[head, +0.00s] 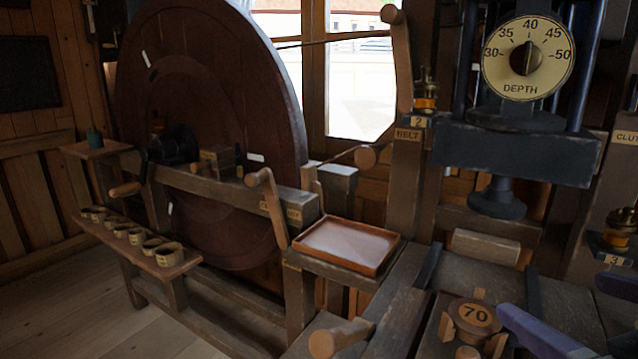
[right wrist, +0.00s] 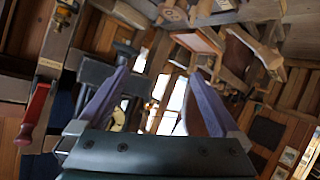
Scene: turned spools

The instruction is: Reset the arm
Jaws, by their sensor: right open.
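My right gripper (head: 552,298) comes in at the lower right of the head view, with two purple fingers spread apart. It is open and nothing shows between its fingers. It hangs beside the round wooden piece marked 70 (head: 474,316), to the right of it; I cannot tell whether they touch. In the right wrist view, the two purple fingers (right wrist: 158,76) also stand wide apart, with only the distant, tilted room between them. My left gripper is in neither view.
A press with a depth dial (head: 527,60) stands above the bench at the right. An empty brown tray (head: 347,246) sits mid-bench. A large dark wheel (head: 215,110) and a shelf of small wooden cups (head: 165,256) are at the left. A red handle (right wrist: 34,115) shows in the wrist view.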

